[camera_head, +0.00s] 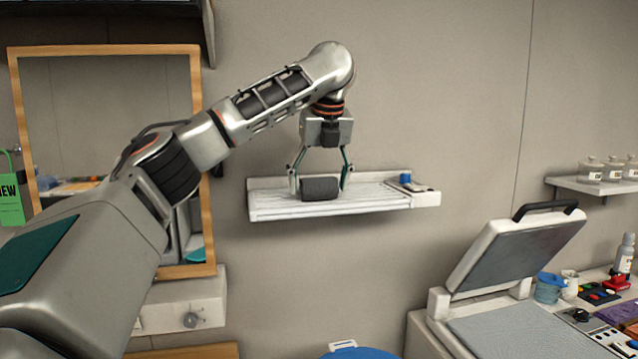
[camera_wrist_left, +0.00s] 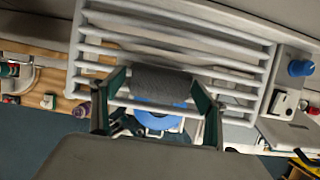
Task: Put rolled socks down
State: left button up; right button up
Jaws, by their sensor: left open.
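The rolled socks (camera_head: 321,189) are a dark grey roll lying on the white slatted wall shelf (camera_head: 270,207). My left gripper (camera_head: 320,185) points down over the shelf, with one finger on each side of the roll. In the left wrist view the rolled socks (camera_wrist_left: 161,84) sit between the two green-edged fingertips of the left gripper (camera_wrist_left: 160,98), against the shelf's slats (camera_wrist_left: 225,62). The fingers are open, with a small gap visible beside the roll. My right gripper is not in view.
A wood-framed mirror (camera_head: 105,50) hangs at left. An open-lidded press-like machine (camera_head: 515,250) is at lower right, beside cluttered small items. Jars (camera_head: 591,169) stand on another shelf.

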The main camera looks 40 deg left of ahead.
pick_arm(q)
jog(key=v, duration=1.2)
jog(key=shift+r, duration=0.2)
jog(key=shift+a, duration=0.1)
